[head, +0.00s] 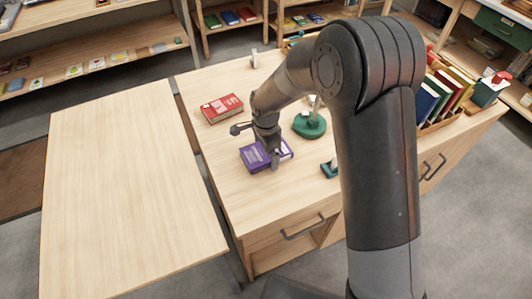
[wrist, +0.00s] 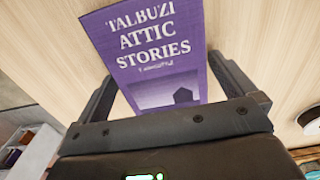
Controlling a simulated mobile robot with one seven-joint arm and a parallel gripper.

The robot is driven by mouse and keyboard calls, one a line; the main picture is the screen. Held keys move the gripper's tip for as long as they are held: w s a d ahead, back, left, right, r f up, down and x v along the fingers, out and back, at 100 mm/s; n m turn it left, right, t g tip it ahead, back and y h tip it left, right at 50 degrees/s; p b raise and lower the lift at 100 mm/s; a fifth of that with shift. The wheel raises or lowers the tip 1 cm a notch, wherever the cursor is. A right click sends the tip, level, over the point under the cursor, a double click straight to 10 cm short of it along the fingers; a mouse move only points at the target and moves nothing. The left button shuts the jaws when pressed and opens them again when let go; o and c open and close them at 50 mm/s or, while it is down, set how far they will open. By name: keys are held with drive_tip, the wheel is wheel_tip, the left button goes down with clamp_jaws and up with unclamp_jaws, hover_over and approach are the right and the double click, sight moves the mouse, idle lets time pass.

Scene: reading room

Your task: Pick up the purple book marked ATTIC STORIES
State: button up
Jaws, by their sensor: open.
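The purple book (head: 254,158) lies flat on the wooden desk in the head view, with my gripper (head: 274,156) down at its right part. In the wrist view, the book (wrist: 152,48) shows its cover, with "ATTIC STORIES" under "TALBUZI" and a small house picture. My gripper (wrist: 163,78) is open there, one finger on each side of the book's lower part. Book cover shows between the fingers, and the near end of the book is hidden behind the gripper body. I cannot tell whether either finger touches the book.
A red book (head: 222,108) lies behind the purple one. A green lamp base (head: 310,125) stands to the right, with a small teal object (head: 329,169) nearer. Upright books (head: 448,90) fill a holder at the right. A bare table (head: 125,190) stands at left.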

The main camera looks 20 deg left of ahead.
drive_tip(key=c, duration=1)
drive_tip(key=shift+r, duration=0.15)
